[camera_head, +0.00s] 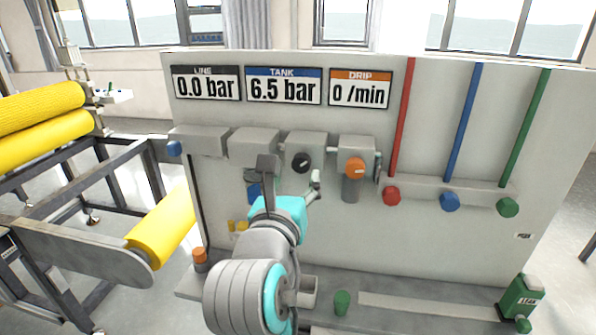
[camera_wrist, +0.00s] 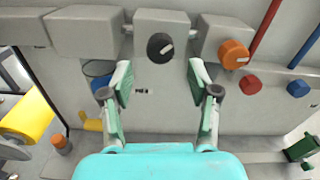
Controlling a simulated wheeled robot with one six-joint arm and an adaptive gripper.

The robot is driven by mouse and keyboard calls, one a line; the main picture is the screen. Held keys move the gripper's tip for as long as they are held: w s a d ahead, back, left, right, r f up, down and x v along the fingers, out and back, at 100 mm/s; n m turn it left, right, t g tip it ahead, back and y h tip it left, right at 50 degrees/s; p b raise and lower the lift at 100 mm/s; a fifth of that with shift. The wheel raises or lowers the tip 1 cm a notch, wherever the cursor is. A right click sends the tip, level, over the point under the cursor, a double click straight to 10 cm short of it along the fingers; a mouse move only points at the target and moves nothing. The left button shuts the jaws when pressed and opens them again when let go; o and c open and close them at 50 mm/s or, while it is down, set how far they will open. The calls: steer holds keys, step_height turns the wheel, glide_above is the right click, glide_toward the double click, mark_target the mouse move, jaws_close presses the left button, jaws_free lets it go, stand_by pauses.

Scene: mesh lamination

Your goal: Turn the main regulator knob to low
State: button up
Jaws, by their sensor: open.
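A round black knob (camera_head: 303,162) with a white pointer mark sits on the front of a grey block on the panel. My gripper (camera_head: 291,174) is open and empty in front of the panel. In the wrist view its fingers (camera_wrist: 160,76) are spread wide, with the knob beyond and between their tips, apart from both. The displays read LINE 0.0 bar (camera_head: 206,83), TANK 6.5 bar (camera_head: 283,86) and DRIP 0/min (camera_head: 359,89).
An orange knob (camera_head: 355,168) is close on the right. Red (camera_head: 391,196), blue (camera_head: 450,202) and green (camera_head: 507,207) knobs sit farther right under coloured pipes. A blue part (camera_wrist: 98,78) is behind the left finger. Yellow rollers (camera_head: 163,226) stand left. A ledge runs below.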

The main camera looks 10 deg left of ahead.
mark_target(301, 167)
steer(key=shift+s, duration=0.6)
steer(key=w+m, duration=0.2)
steer(key=m, duration=1)
steer(key=w+m, duration=0.3)
steer(key=m, duration=0.9)
steer(key=w+m, duration=0.2)
steer(key=m, duration=1)
steer(key=shift+w+d, duration=0.15)
steer(key=shift+w, duration=0.05)
